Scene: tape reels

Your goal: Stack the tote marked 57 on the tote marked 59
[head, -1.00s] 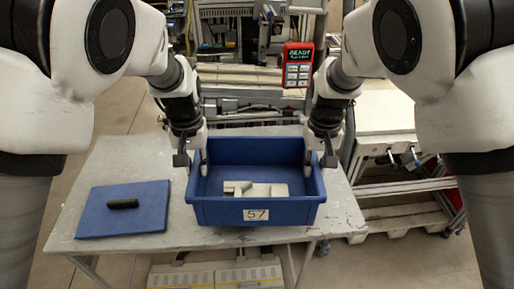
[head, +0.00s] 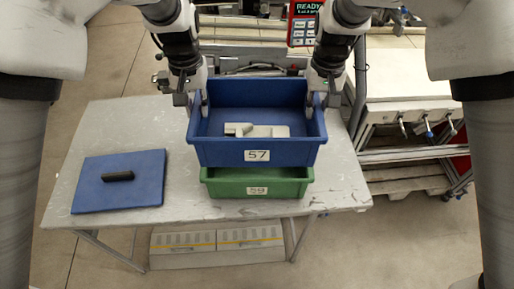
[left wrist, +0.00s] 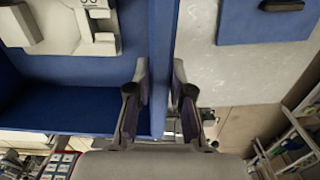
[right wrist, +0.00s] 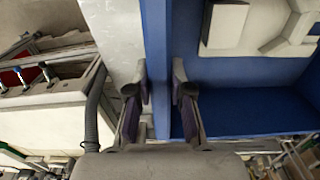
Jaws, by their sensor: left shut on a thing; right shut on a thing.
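The blue tote marked 57 (head: 220,153) is directly above the green tote marked 59 (head: 225,189) in the head view. It hides most of the green tote; I cannot tell whether the two touch. A pale grey part (head: 262,131) lies inside the blue tote. My left gripper (head: 201,103) is shut on the blue tote's left wall, and the wall shows between its fingers (left wrist: 159,90) in the left wrist view. My right gripper (head: 316,103) is shut on the right wall, which also shows between its fingers (right wrist: 160,92) in the right wrist view.
A blue lid (head: 90,195) with a dark handle (head: 117,176) lies on the grey table (head: 110,130), left of the totes. A white cabinet (head: 405,90) with knobs and a pallet stand beyond the table's right side. The table's left part is mostly clear.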

